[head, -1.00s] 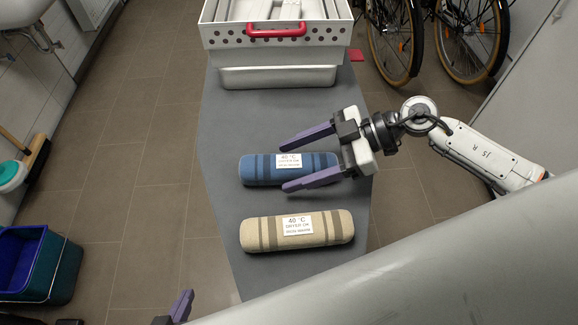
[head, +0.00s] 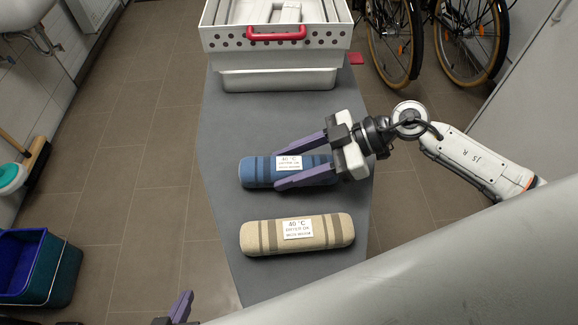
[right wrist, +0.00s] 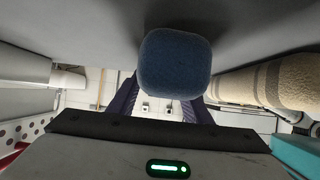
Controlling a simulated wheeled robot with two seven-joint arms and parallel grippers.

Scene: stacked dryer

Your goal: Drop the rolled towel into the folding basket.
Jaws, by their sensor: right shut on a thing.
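A blue rolled towel (head: 255,172) with a white label lies on the grey surface (head: 225,205). My right gripper (head: 277,167) is shut on it from the right, one finger on each long side. The right wrist view shows the blue towel's end (right wrist: 175,65) between the fingers. A beige striped rolled towel (head: 265,238) lies nearer and apart, also in the right wrist view (right wrist: 262,85). A white perforated container with a red handle (head: 225,42), which looks like the folding basket, stands at the far end. My left gripper (head: 182,305) shows only partly at the bottom edge.
A dark blue and teal bucket (head: 62,275) stands on the floor at left, below a broom (head: 38,160). Bicycles (head: 395,45) stand at the back right. The grey surface is clear between the towels and the white container.

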